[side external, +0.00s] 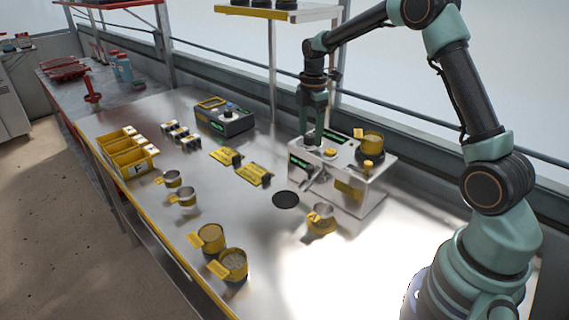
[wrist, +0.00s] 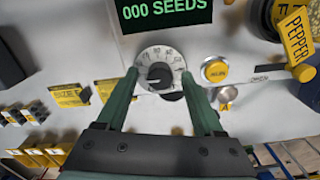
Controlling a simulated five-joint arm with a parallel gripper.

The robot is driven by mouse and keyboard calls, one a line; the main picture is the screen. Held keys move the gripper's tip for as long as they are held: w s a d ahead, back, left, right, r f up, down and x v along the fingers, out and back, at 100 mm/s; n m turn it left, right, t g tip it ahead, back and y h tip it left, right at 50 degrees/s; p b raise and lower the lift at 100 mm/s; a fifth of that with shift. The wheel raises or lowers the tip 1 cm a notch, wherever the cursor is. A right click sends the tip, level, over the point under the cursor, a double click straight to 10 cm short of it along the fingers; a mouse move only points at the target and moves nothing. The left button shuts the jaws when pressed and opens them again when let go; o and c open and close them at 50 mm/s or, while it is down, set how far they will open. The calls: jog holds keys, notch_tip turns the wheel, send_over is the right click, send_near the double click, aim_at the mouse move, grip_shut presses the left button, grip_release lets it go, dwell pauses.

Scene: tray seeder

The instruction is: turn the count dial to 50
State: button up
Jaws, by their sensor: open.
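The count dial (wrist: 160,76) shows in the wrist view as a pale scale disc with a dark knob in its middle. Its numbers are too small to read, so I cannot tell the setting. My gripper (wrist: 160,74) is open, with one green finger on each side of the dial; I cannot tell whether they touch it. The display (wrist: 165,12) above the dial reads 000 SEEDS. In the side view, my gripper (side external: 311,143) points down at the top of the seeder (side external: 352,186), and its fingers hide most of the dial.
A yellow button (wrist: 214,69) sits right of the dial. A yellow cup tagged PEPPER (wrist: 297,38) stands beyond it. In the side view, a metal-and-yellow cup (side external: 320,221) stands before the seeder, and a dark control box (side external: 224,120) stands to the left.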

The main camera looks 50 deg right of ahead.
jog(key=shift+f, duration=0.15)
grip_shut()
